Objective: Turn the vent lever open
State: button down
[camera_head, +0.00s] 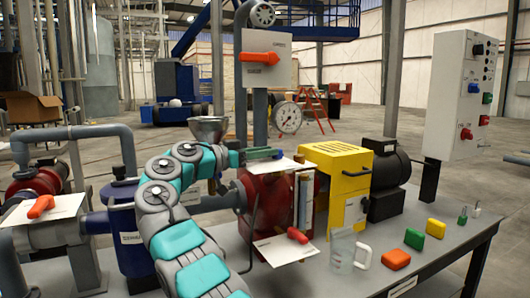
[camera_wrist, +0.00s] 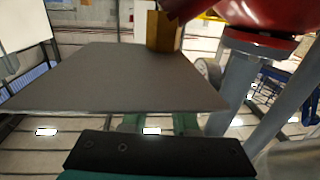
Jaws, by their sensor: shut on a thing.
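My gripper (camera_head: 264,154) is at the top of the red vessel (camera_head: 270,198), beside a pale plate (camera_head: 282,165). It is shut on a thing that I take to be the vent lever. That lever is hidden, so its angle cannot be told. In the wrist view my gripper (camera_wrist: 157,124) shows as two green fingers behind a dark bar, just below the edge of the plate (camera_wrist: 120,80). A brass fitting (camera_wrist: 163,32) stands at the plate's far edge. The plate's markings cannot be read.
A yellow machine (camera_head: 338,172) stands right of the vessel.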

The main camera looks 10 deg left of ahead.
jog(key=shift+r, duration=0.1)
jog(key=c, duration=0.7)
grip_release()
